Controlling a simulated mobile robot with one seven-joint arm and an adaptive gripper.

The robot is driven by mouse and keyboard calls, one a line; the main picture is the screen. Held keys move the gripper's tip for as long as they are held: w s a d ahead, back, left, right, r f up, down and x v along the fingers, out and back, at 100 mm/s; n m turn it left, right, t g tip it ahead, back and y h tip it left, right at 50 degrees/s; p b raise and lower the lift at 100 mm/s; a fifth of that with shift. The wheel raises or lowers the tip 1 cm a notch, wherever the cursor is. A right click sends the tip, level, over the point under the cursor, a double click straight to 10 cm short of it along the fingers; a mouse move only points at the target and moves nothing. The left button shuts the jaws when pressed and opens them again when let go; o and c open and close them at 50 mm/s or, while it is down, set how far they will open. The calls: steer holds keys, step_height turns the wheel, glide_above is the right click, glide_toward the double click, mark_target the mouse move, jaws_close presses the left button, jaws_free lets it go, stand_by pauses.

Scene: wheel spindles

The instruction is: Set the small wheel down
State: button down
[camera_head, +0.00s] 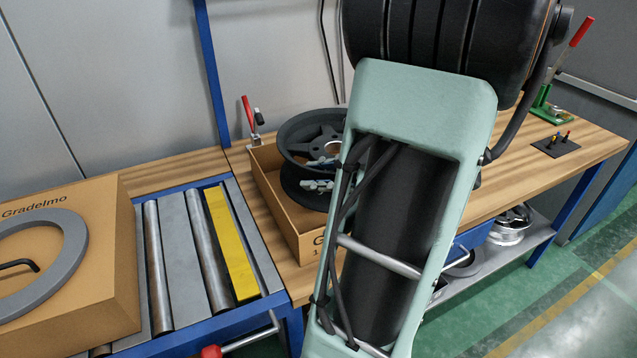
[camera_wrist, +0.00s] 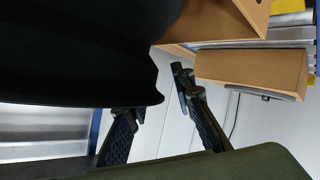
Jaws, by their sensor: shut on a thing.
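The small wheel (camera_head: 297,137), a dark rim with spokes, stands in or just over an open cardboard box (camera_head: 268,197) on the wooden bench; the box wall hides its underside. My gripper (camera_head: 320,173) reaches in from the right with its fingers at the rim's near side, one above the other; my arm covers the rest. In the wrist view, the wheel (camera_wrist: 75,50) fills the upper left as a black mass. Its lip comes between the fingers of my gripper (camera_wrist: 157,93), which is shut on it. Whether the wheel touches the box floor is hidden.
A closed carton (camera_head: 95,245) with a grey ring (camera_head: 75,265) lies left on rollers (camera_head: 155,250). A red-handled clamp (camera_head: 252,120) stands behind the box.

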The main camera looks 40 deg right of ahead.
mark_target(317, 193)
steer(key=shift+w+d+f, duration=0.15)
steer(key=shift+w+d, duration=0.05)
steer(key=shift+w, duration=0.1)
steer(key=shift+w+d+f+b, duration=0.2)
steer(key=shift+f+b, duration=0.3)
steer(key=shift+b, duration=0.25)
step_height(317, 193, down, 3)
steer(key=b, duration=0.3)
steer(key=shift+r, duration=0.1)
steer(key=shift+f, duration=0.6)
steer(key=c, duration=1.6)
jaws_free()
steer(key=shift+f, duration=0.15)
steer(key=shift+r, duration=0.4)
steer(key=p+v, duration=0.2)
steer(key=v, duration=1)
steer(key=shift+s+a+r, duration=0.1)
steer(key=shift+r, duration=0.1)
